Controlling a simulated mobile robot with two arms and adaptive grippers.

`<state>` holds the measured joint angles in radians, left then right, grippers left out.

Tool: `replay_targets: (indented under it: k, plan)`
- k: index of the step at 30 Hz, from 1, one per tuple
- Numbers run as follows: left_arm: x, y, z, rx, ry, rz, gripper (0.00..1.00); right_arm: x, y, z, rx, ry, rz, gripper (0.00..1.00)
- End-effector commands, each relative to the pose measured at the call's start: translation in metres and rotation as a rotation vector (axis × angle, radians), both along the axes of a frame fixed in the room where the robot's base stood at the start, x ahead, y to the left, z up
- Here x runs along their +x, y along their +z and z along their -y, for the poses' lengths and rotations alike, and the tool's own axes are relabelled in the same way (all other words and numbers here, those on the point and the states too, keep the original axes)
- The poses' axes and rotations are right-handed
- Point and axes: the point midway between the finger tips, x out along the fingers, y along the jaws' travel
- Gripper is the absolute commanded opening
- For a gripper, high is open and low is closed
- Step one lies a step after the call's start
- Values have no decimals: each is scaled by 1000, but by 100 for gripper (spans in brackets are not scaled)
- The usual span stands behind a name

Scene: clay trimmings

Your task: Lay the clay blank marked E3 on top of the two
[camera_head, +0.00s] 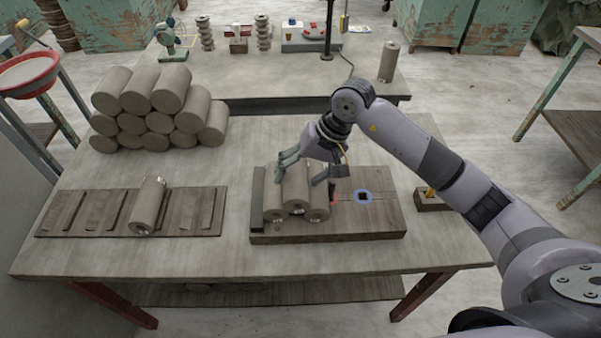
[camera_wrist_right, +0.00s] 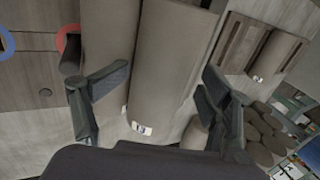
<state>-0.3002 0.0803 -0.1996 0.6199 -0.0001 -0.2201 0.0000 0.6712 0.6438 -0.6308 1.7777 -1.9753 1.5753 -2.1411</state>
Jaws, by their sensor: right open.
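A grey clay blank (camera_head: 296,188) lies in the groove on top of two blanks, the left one (camera_head: 273,206) and the right one (camera_head: 319,206), side by side on the wooden board (camera_head: 365,222). In the right wrist view the upper blank (camera_wrist_right: 172,65) runs between the fingers, with a white label (camera_wrist_right: 142,128) too small to read surely. My right gripper (camera_head: 305,167) is open, its fingers on either side of the upper blank; a gap shows beside it. My left gripper is not in view.
A rack (camera_head: 100,212) to the left holds one labelled blank (camera_head: 151,205) and empty slots. A stack of blanks (camera_head: 155,105) stands behind it. A dark stop (camera_head: 257,196) edges the board's left end. A small box (camera_head: 432,200) stands right of the board.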

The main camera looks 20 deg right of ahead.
Motion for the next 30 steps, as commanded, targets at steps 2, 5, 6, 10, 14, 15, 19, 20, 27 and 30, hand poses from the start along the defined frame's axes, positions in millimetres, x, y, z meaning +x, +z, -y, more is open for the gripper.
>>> replay_targets:
  k: [2, 5, 6, 10, 14, 15, 19, 20, 27, 30]
  plan:
    - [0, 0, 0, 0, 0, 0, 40, 0, 1, 0, 1, 0, 2, 72]
    - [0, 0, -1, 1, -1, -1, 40, 0, 0, 0, 0, 0, 0, 72]
    - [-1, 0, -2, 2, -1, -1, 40, 0, 0, 0, 0, 0, 1, 72]
    - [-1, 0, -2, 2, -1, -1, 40, 0, 10, 4, 0, -2, 4, 72]
    - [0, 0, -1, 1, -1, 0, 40, -2, 31, 13, -2, -1, 9, 72]
    - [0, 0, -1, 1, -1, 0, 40, -3, 39, 17, -1, -1, 8, 72]
    - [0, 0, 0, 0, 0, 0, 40, -7, 65, 28, -1, -1, 8, 72]
    - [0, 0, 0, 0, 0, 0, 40, -7, 71, 31, -2, -2, 9, 72]
    - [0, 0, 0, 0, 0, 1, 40, -12, 103, 44, 0, -1, 4, 72]
    - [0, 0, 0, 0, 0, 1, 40, -14, 109, 47, 0, 0, 3, 72]
